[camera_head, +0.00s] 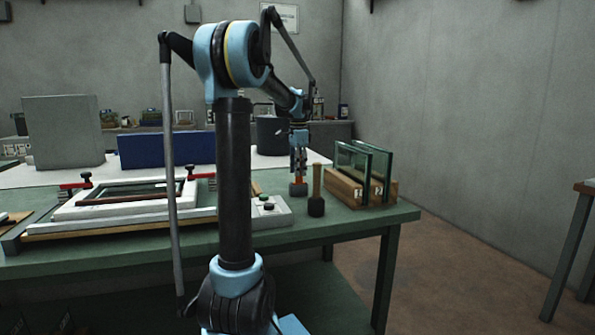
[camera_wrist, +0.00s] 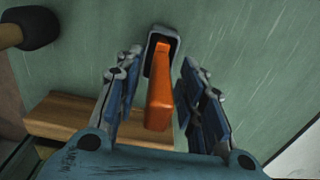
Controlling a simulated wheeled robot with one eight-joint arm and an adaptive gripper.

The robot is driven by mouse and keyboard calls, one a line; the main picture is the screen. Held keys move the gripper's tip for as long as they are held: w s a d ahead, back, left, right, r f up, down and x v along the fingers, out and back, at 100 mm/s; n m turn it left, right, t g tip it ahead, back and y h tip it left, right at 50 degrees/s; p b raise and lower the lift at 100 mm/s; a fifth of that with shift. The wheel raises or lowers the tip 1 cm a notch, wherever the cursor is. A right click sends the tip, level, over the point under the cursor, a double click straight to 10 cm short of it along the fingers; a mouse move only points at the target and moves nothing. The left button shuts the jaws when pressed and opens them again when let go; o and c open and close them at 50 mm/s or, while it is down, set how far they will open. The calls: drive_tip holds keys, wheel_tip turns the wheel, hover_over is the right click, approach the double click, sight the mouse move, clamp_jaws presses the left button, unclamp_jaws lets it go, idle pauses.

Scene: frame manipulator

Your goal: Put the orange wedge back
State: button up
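The orange wedge (camera_wrist: 160,92) stands between my gripper's two fingers in the wrist view, its far end at a small grey holder with a dark opening (camera_wrist: 151,58). It looks seated in that opening. In the head view only a bit of orange (camera_head: 299,181) shows above the grey holder (camera_head: 298,190) on the green table. My gripper (camera_wrist: 162,62) is over the wedge, pointing down, with a finger on either side. A narrow gap shows between the wedge and each finger, so the gripper looks open around it.
A mallet (camera_head: 316,208) stands upright just right of the holder. A wooden rack (camera_head: 345,188) with glass panes (camera_head: 365,165) is further right, near the table edge. A white frame (camera_head: 110,202) with red clamps and a small control box (camera_head: 270,211) lie to the left.

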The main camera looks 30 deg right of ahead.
wheel_tip(320, 180, up, 12)
drive_tip(key=shift+f, duration=0.1)
idle(0.4)
idle(0.5)
